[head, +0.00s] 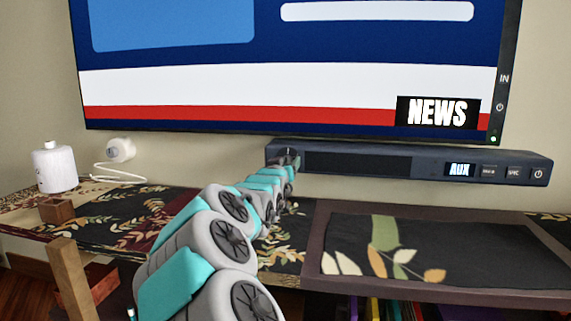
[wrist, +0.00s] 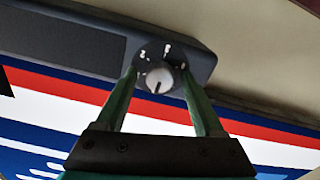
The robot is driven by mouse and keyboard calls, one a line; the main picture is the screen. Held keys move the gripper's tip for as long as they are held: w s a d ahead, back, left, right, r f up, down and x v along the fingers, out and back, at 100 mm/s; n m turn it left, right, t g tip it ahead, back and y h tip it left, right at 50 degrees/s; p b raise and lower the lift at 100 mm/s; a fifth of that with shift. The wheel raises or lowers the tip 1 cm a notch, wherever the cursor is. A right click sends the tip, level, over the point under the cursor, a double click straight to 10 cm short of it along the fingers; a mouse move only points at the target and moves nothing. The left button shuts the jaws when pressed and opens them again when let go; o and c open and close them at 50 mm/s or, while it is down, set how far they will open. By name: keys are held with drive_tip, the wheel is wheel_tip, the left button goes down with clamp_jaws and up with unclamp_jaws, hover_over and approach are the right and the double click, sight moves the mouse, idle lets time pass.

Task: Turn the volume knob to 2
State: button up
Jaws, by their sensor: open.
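The volume knob (wrist: 160,79) is a small light-grey round dial on the dark soundbar (wrist: 190,52). White marks, too small to read surely, surround it on a dark disc. Its dark pointer line points toward the bottom of the wrist view, which appears upside down. My gripper (wrist: 160,72) is open, with one green finger on each side of the knob. I cannot tell whether either finger touches it. In the head view, the soundbar (head: 420,163) hangs below the TV, and my arm reaches its left end, hiding the knob.
The TV (head: 290,60) is right above the soundbar. A shelf top (head: 110,225) lies below, with a white canister (head: 54,167), a small brown box (head: 57,210) and a black panel (head: 440,250). A white plug with a cord (head: 120,150) is on the wall.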

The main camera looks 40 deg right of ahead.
clamp_jaws()
idle(0.5)
drive_tip(key=shift+f+m+b, duration=0.15)
drive_tip(key=shift+m+b, duration=1.4)
drive_tip(key=shift+m, duration=4.35)
drive_tip(key=shift+f+m+b, duration=0.15)
drive_tip(key=shift+m+b, duration=1.4)
drive_tip(key=shift+m, duration=4.35)
